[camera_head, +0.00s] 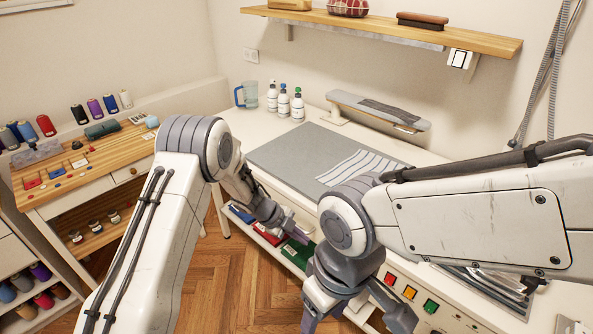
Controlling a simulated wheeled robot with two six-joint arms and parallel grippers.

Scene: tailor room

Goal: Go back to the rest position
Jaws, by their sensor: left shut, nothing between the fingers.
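My left arm comes in from the lower left, and its gripper (289,222) hangs by the front edge of the white work table, in front of the lower shelf. It is shut with nothing held. My right arm comes in from the right and crosses over the table. Its gripper (355,318) points down at the bottom edge of the view. The fingertips are cut off by the frame, so I cannot tell whether it is open or shut.
The white table carries a grey mat (285,150) with striped cloth, spray bottles (284,102) and a small ironing board (375,112). Colored buttons (409,292) line its front. A wooden side table (85,170) with thread spools stands left. Parquet floor (240,275) is clear between.

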